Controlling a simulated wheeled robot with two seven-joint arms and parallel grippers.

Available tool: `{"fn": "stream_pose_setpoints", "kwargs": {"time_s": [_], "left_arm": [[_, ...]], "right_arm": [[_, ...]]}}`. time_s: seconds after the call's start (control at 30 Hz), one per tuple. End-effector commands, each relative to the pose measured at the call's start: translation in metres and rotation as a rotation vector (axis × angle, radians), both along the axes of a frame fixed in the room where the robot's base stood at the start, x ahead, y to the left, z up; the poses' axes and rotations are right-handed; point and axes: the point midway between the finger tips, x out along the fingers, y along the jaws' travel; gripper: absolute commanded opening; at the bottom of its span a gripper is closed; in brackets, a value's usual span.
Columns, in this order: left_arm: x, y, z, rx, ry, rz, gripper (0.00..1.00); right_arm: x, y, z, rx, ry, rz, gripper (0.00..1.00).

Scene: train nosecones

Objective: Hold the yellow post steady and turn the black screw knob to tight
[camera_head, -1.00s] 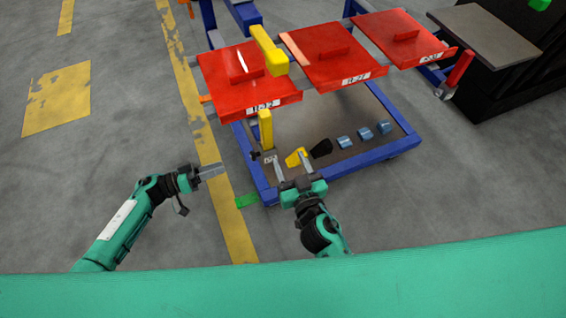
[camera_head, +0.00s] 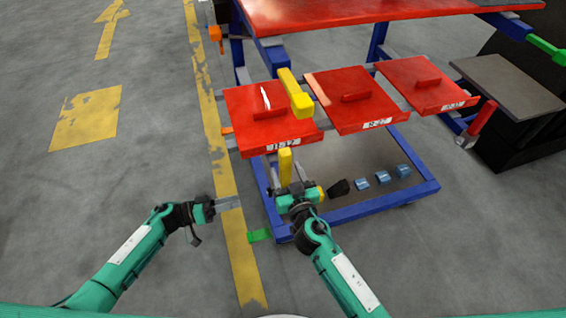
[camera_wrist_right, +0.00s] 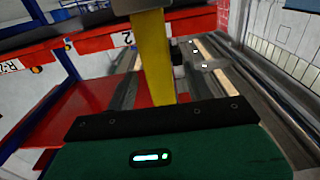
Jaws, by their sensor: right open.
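The yellow post (camera_head: 285,165) stands upright at the left end of the blue-framed cart's lower shelf. My right gripper (camera_head: 292,188) is open at the foot of the post. In the right wrist view the post (camera_wrist_right: 155,58) rises directly in front of my right gripper's palm; I cannot tell whether the fingers touch it. A small black part, seemingly the screw knob (camera_wrist_right: 179,62), is beside the post in that view. In the head view the knob is hard to make out near my right gripper. My left gripper (camera_head: 230,202) is over the floor left of the cart, empty.
Red panels (camera_head: 268,115) with handles sit above the shelf, and a yellow bracket (camera_head: 297,95) overhangs them. A black piece (camera_head: 338,187) and several blue blocks (camera_head: 382,177) lie on the shelf. The floor to the left is clear.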

Motion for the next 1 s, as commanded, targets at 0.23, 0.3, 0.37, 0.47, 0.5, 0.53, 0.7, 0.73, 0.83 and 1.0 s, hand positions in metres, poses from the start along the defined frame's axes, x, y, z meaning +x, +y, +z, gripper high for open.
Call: {"fn": "stream_pose_setpoints", "kwargs": {"time_s": [0.23, 0.3, 0.37, 0.47, 0.5, 0.53, 0.7, 0.73, 0.83, 1.0], "left_arm": [[0.0, 0.0, 0.0, 0.0, 0.0, 0.0, 0.36], [0.0, 0.0, 0.0, 0.0, 0.0, 0.0, 0.36], [0.0, 0.0, 0.0, 0.0, 0.0, 0.0, 0.36], [0.0, 0.0, 0.0, 0.0, 0.0, 0.0, 0.36], [0.0, 0.0, 0.0, 0.0, 0.0, 0.0, 0.36], [0.0, 0.0, 0.0, 0.0, 0.0, 0.0, 0.36], [0.0, 0.0, 0.0, 0.0, 0.0, 0.0, 0.36], [0.0, 0.0, 0.0, 0.0, 0.0, 0.0, 0.36], [0.0, 0.0, 0.0, 0.0, 0.0, 0.0, 0.36], [0.0, 0.0, 0.0, 0.0, 0.0, 0.0, 0.38]], "right_arm": [[0.029, 0.009, 0.001, -0.001, -0.001, 0.0, 0.53], [0.033, 0.011, 0.0, 0.0, 0.0, 0.0, 0.53], [0.035, 0.012, 0.0, 0.0, 0.0, -0.001, 0.53], [0.037, 0.012, 0.0, 0.001, 0.0, -0.001, 0.53], [0.037, 0.012, 0.0, 0.001, 0.0, -0.001, 0.53], [0.038, 0.012, 0.0, 0.001, 0.0, -0.001, 0.53], [0.037, 0.012, 0.0, 0.001, 0.0, -0.001, 0.51], [0.037, 0.012, 0.0, 0.001, 0.0, -0.001, 0.45], [0.037, 0.012, 0.0, 0.0, 0.0, -0.001, 0.25], [0.037, 0.012, 0.0, 0.0, 0.0, -0.001, 0.0]]}}
